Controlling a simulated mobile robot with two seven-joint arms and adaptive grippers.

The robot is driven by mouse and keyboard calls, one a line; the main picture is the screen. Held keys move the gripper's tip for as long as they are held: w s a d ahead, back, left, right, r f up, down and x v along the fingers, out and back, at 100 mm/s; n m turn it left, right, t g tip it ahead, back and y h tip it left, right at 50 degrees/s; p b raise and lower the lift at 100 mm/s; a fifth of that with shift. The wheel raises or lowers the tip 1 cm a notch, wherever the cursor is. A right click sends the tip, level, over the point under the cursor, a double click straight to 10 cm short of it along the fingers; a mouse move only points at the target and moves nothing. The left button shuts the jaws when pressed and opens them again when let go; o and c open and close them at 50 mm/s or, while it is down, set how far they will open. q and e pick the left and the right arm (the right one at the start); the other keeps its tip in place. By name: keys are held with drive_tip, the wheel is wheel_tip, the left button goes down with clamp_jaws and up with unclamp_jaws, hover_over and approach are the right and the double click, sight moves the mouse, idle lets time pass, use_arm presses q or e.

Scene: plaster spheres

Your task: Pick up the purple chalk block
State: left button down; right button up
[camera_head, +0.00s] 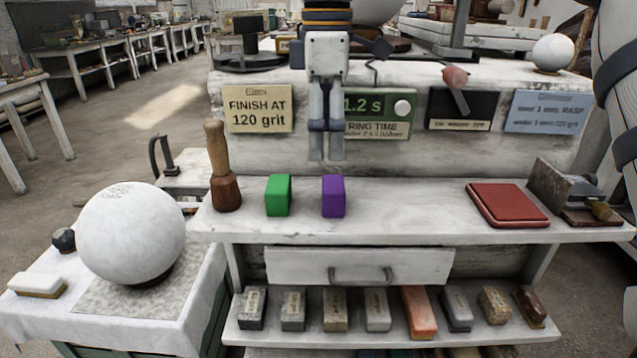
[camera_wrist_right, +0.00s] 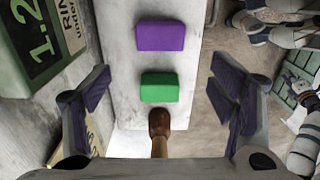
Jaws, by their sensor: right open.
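The purple chalk block (camera_head: 333,196) stands on the white shelf (camera_head: 400,212), to the right of a green block (camera_head: 278,195). My right gripper (camera_head: 327,158) points down above and behind the purple block in the head view, apart from it. In the right wrist view, my right gripper (camera_wrist_right: 157,95) has its fingers spread wide with nothing between them touching. There the purple block (camera_wrist_right: 160,37) lies above the green block (camera_wrist_right: 159,87), near the midline between the fingers. My left gripper is not in view.
A wooden-handled mallet (camera_head: 224,170) stands left of the green block. A red pad (camera_head: 507,204) and a grey box-like tool (camera_head: 563,188) lie to the right. Behind rises a panel with signs (camera_head: 258,110).

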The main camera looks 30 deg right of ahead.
sight(336, 184)
drive_tip(key=f, duration=0.3)
drive_tip(key=d+f, duration=0.1)
drive_tip(key=f, duration=0.2)
drive_tip(key=s+f, duration=0.1)
drive_tip(key=f, duration=0.2)
drive_tip(key=shift+d, duration=0.2)
drive_tip(key=shift+f, duration=0.6)
drive_tip(key=shift+c, duration=0.6)
drive_tip(key=c, duration=1.4)
drive_tip(key=shift+r, duration=0.1)
